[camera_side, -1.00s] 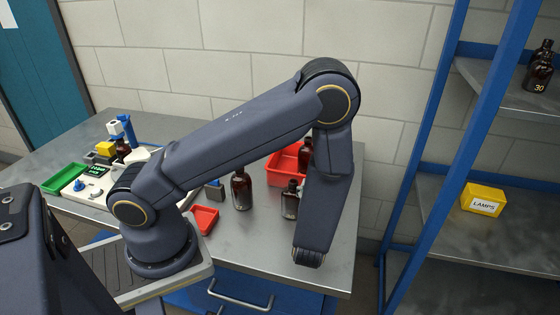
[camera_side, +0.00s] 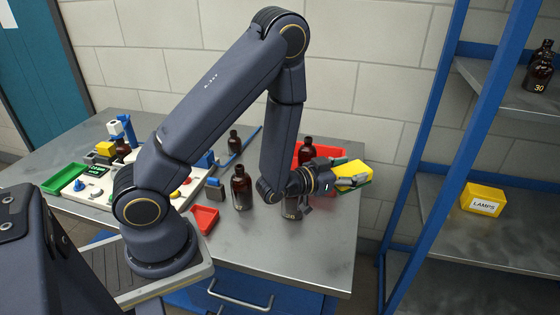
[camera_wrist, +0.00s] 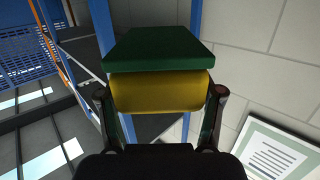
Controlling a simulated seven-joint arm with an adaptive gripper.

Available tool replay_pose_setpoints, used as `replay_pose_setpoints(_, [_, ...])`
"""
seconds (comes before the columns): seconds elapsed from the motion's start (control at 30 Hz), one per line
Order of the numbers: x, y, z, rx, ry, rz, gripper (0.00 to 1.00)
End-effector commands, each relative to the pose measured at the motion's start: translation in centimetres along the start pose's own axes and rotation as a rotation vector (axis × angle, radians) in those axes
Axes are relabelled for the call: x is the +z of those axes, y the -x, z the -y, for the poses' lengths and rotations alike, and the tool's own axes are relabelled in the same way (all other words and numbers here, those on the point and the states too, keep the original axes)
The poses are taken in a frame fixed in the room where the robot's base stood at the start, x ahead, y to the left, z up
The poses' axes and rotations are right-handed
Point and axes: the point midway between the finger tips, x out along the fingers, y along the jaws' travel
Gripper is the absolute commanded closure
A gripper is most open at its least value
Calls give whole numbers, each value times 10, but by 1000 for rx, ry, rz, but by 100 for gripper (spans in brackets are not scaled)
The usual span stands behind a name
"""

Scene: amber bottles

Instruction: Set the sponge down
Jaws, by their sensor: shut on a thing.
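The sponge is yellow with a green layer. In the side view the sponge (camera_side: 352,171) is held up near the table's right end, by the red bin. In the wrist view its yellow part (camera_wrist: 160,92) sits between the two fingers and its green layer (camera_wrist: 158,48) lies beyond them. My gripper (camera_side: 345,182) is shut on the sponge and points to the right; it also shows in the wrist view (camera_wrist: 160,108). The gap between the sponge and the table cannot be judged exactly.
A red bin (camera_side: 328,150) stands behind my gripper, with a brown bottle (camera_side: 306,152) at it. Another bottle (camera_side: 291,207) is partly hidden under my wrist, and one (camera_side: 241,188) stands left of it. A small red tray (camera_side: 205,218) lies in front. Blue-framed shelves (camera_side: 470,240) stand to the right.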

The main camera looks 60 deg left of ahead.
Motion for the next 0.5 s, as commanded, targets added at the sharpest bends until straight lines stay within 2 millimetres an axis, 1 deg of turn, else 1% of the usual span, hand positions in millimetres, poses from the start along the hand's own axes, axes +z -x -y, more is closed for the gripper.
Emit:
replay_pose_setpoints(0.37, [0, 0, 0, -3, 0, 0, 59])
replay_pose_setpoints(0.43, [0, 0, 5, -25, 3, 0, 59])
replay_pose_setpoints(0.5, [-1, -1, 16, -80, 12, -1, 59])
